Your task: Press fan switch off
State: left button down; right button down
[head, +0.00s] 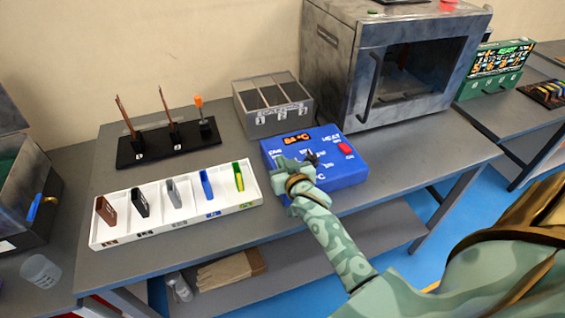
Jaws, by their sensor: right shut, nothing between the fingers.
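The blue control box (348,172) stands on the grey table, with an orange-lit temperature display (296,139) on its top face. A red button (346,148) sits at its right side, near the HEAT lettering. A small dark knob or lever (311,157) shows near the middle. Lettering that seems to read FAN is at the left of the panel. My right gripper (286,165) is shut and empty, over the left front part of the box. It hides that part of the panel, so I cannot make out the fan switch or whether I touch it. My left gripper is not in view.
A white tray (100,237) with several coloured pieces lies left of the box. A black stand (148,157) with upright rods is behind it. A grey divided bin (262,129) and a metal oven (340,75) stand behind the box. Bare tabletop lies to its right.

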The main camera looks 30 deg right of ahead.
jog(key=shift+w+f, duration=0.1)
jog(key=shift+f, duration=0.2)
jog(key=r+p, duration=0.5)
jog(key=shift+w+d, duration=0.15)
jog(key=shift+w, duration=0.15)
jog(key=p+v, duration=0.1)
jog(key=v, duration=0.7)
jog(key=shift+s+r+p, duration=0.15)
jog(key=shift+r+p, duration=0.05)
jog(key=shift+p, duration=0.15)
jog(key=shift+s+a+r, duration=0.2)
jog(key=shift+s+a, duration=0.1)
jog(key=shift+s, duration=0.3)
